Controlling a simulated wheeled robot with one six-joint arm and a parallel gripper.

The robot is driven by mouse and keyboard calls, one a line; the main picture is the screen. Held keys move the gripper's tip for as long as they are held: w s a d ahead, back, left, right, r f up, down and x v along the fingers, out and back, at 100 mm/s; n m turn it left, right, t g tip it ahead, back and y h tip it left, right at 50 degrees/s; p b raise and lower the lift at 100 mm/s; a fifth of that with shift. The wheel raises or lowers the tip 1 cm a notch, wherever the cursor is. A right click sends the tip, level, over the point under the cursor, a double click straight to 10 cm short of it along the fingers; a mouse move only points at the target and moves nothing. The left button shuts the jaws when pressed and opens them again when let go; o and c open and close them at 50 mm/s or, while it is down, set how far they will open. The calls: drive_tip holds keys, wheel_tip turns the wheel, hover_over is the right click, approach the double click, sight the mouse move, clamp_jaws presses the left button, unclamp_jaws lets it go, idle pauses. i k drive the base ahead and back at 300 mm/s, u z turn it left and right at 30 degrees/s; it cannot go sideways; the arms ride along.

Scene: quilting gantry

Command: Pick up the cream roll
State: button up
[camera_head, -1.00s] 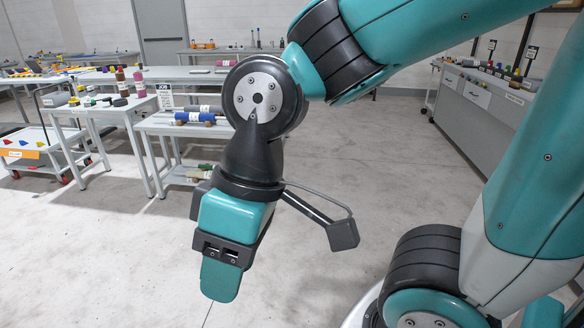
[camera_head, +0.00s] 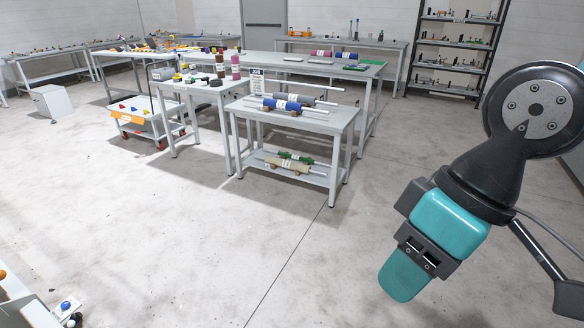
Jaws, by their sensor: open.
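A cream roll (camera_head: 288,168) lies on the lower shelf of a grey two-level table (camera_head: 337,129), around the middle of the view. A white rod sticks out of its right end, and small brown supports show under it. A green roll (camera_head: 296,156) lies just behind it. My gripper (camera_head: 404,274) hangs at the right of the view, pointing down, well apart from the table. It is open, and nothing shows in it. Its far finger is hidden behind the near one.
A white side table (camera_head: 205,92) with bottles adjoins on the left, with a wheeled cart (camera_head: 147,118) beyond. The floor (camera_head: 230,245) in front is clear.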

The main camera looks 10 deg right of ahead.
sight(287, 164)
drive_tip(key=u, duration=0.2)
drive_tip(key=i, duration=2.95)
drive_tip(key=u, duration=0.35)
drive_tip(key=i, duration=1.65)
